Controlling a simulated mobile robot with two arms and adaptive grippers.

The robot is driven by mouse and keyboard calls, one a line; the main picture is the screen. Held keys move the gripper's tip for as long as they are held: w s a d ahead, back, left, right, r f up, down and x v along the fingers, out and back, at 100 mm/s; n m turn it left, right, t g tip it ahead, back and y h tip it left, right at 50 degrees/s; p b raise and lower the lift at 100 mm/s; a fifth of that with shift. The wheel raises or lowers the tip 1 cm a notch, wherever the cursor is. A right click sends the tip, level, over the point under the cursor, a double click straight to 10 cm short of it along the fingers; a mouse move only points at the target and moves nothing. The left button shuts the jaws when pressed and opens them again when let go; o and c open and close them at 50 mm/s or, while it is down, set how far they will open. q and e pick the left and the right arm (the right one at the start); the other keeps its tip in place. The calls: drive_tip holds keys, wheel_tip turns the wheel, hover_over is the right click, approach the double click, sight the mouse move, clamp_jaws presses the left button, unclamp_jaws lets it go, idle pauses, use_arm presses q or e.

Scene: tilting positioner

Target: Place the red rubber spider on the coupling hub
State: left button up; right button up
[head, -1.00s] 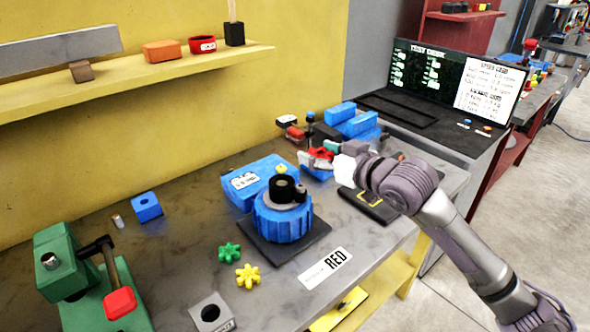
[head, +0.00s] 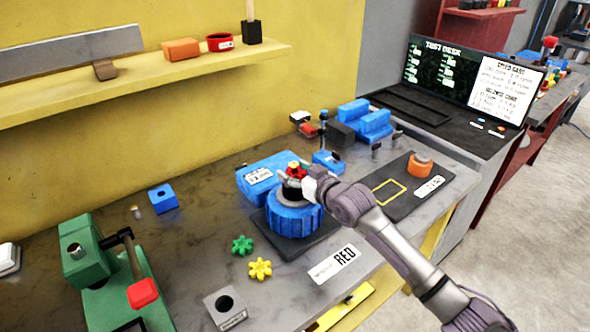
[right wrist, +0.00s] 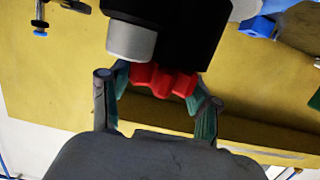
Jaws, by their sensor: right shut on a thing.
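The red rubber spider (head: 294,173) is between the fingertips of my right gripper (head: 301,180), at the top of the blue ribbed positioner (head: 293,218). In the right wrist view the gripper (right wrist: 158,92) is shut on the red spider (right wrist: 160,80), with a finger on each side. The black coupling hub (right wrist: 185,28) is right by the spider there and covers part of it. A grey stub (right wrist: 131,42) stands beside the hub. In the head view the gripper and spider partly hide the hub. I cannot tell whether spider and hub touch. My left gripper is out of view.
A green spider (head: 242,244) and a yellow spider (head: 260,269) lie in front of the positioner, near a "RED" label (head: 335,264). A blue box (head: 263,178) stands close behind. A green press (head: 92,262) is at left. A black mat (head: 398,196) lies at right.

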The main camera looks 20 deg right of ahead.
drive_tip(key=shift+f, duration=0.15)
drive_tip(key=o, duration=1.2)
drive_tip(key=shift+r, duration=0.25)
drive_tip(key=b+v, duration=0.2)
drive_tip(key=v, duration=1)
drive_tip(key=shift+f, duration=0.1)
